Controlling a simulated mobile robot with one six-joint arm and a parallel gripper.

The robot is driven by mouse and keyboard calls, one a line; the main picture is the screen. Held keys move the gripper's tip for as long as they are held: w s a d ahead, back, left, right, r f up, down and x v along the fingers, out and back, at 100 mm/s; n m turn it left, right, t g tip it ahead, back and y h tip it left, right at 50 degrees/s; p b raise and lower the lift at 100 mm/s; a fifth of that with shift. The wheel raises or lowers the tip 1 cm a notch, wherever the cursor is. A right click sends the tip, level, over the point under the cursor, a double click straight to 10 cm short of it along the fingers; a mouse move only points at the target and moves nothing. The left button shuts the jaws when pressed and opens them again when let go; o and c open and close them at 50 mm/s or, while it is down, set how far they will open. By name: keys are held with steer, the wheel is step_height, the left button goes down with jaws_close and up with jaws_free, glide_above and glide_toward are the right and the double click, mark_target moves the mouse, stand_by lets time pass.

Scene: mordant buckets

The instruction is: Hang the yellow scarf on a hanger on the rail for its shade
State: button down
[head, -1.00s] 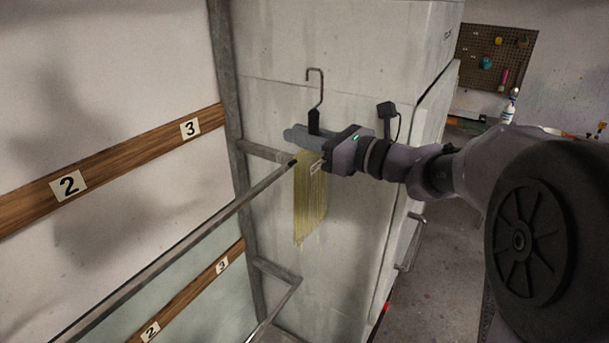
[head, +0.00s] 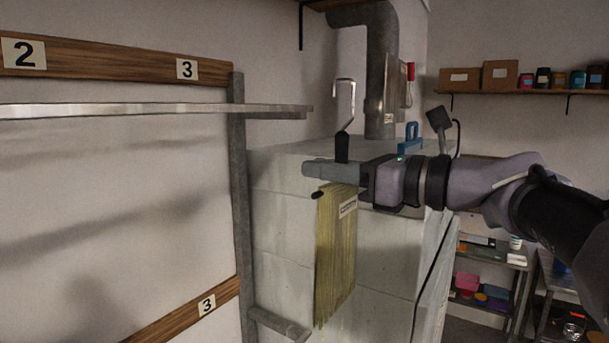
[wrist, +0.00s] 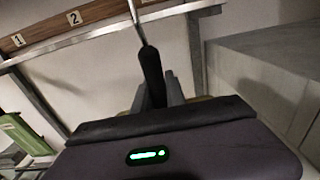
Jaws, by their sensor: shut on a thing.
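My gripper (head: 326,170) is shut on the dark grip of a hanger (head: 341,148). The hanger's thin metal hook stands upright above the jaws. The yellow scarf (head: 336,255), pale and fringed with a small white label, hangs from the hanger below the jaws. The upper metal rail (head: 150,110) runs along the wall at left; its free end appears left of the hook, and the two look apart. In the wrist view, the dark grip (wrist: 152,75) stands between the fingers, the rail (wrist: 100,39) crosses behind, and the hook's top and the scarf are mostly hidden.
A wooden board numbered 2 and 3 (head: 110,62) is above the rail; a lower board (head: 190,312) has another 3. A grey upright post (head: 238,200) and a large pale block (head: 285,210) stand behind my gripper.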

steer(key=f+p+x, duration=0.1)
steer(key=f+x, duration=0.1)
steer(key=x, duration=1.2)
steer(key=shift+w+a, duration=0.2)
